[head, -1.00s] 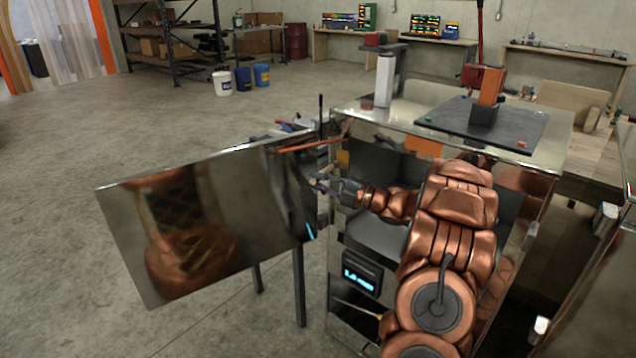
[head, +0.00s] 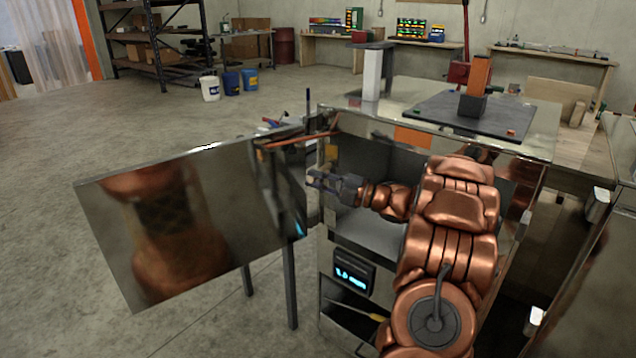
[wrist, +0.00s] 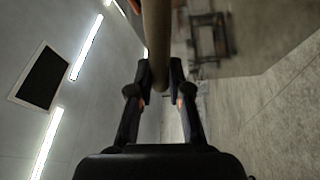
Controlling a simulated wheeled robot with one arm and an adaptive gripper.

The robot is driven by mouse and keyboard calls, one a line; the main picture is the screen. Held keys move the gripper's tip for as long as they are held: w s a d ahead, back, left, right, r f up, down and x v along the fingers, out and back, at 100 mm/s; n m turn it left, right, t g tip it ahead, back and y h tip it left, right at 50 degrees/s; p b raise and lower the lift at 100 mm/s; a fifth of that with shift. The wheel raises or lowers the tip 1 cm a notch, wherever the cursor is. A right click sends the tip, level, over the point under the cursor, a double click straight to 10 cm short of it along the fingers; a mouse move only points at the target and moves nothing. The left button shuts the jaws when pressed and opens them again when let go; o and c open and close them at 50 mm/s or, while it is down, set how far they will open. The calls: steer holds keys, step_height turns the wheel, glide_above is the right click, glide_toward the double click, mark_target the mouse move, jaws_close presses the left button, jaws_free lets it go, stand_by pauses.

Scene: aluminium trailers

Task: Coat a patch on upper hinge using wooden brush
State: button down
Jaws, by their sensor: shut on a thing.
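My gripper (head: 316,180) is at the left side of an open metal cabinet (head: 400,150), near the hinge-side edge of its swung-out door (head: 200,220). In the wrist view my gripper (wrist: 160,72) is shut on a round brown wooden handle, the wooden brush (wrist: 157,35). The handle runs up out of the picture, so its bristles are hidden. The upper hinge cannot be clearly made out; the upper door joint is near the cabinet's top left corner, above my gripper.
A dark plate (head: 455,112) with an orange-and-black device lies on the cabinet top. A yellow-handled tool (head: 365,311) lies in the lower compartment. The floor at left is clear; buckets (head: 231,82) stand far back.

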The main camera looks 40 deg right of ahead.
steer(key=w, duration=0.1)
steer(key=w+b, duration=0.1)
steer(key=w, duration=0.1)
steer(key=shift+w+a, duration=0.3)
steer(key=shift+a, duration=0.2)
steer(key=a+b, duration=0.2)
steer(key=s+a+b, duration=0.1)
steer(key=a+b, duration=0.1)
steer(key=a, duration=0.1)
steer(key=shift+s+a, duration=0.2)
steer(key=shift+a, duration=0.1)
steer(key=shift+a+b, duration=0.15)
steer(key=shift+b, duration=0.2)
